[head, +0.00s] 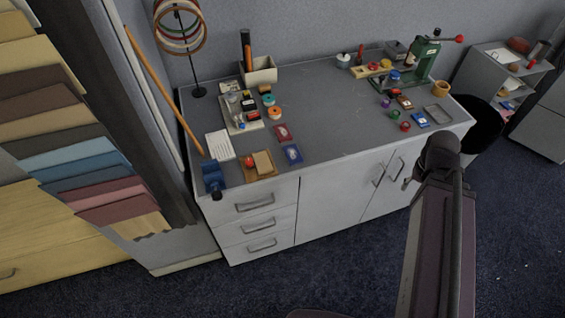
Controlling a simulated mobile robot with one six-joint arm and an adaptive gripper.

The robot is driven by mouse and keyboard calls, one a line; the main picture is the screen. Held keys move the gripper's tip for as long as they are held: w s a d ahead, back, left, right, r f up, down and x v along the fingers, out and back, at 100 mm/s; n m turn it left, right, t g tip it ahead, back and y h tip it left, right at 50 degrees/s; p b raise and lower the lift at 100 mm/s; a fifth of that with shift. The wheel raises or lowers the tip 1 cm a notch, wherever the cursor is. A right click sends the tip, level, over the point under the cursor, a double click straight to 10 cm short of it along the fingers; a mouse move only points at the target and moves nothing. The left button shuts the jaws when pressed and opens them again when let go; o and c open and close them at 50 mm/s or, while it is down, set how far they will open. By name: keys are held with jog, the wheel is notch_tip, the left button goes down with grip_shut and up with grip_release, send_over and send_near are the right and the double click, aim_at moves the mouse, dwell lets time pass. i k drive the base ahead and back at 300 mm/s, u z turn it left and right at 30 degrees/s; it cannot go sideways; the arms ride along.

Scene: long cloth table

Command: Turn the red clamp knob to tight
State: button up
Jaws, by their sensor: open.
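A small red round knob (249,161) shows at the left front of the grey worktop, on a tan board (262,174) beside a pale block (263,161). It looks like the clamp knob, but its turn position is too small to read. A blue vise-like tool (214,180) stands left of it at the worktop's front corner. Another red ball (460,38) ends the lever of a green press (424,58) at the back right. My arm rises at the lower right, in front of the cabinet, apart from the red knob. My gripper does not show.
The worktop (335,135) is clear in its middle. A parts tray (242,124), a white card (219,146) and red and blue packets stand near the board. Small coloured pieces lie at right. A black round seat-like thing (483,122) is beside the right end.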

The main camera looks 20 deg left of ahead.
aim_at(249, 165)
jog(key=z, duration=0.55)
jog(key=k, duration=1)
jog(key=u, duration=1.45)
jog(key=i, duration=0.7)
jog(key=z, duration=0.1)
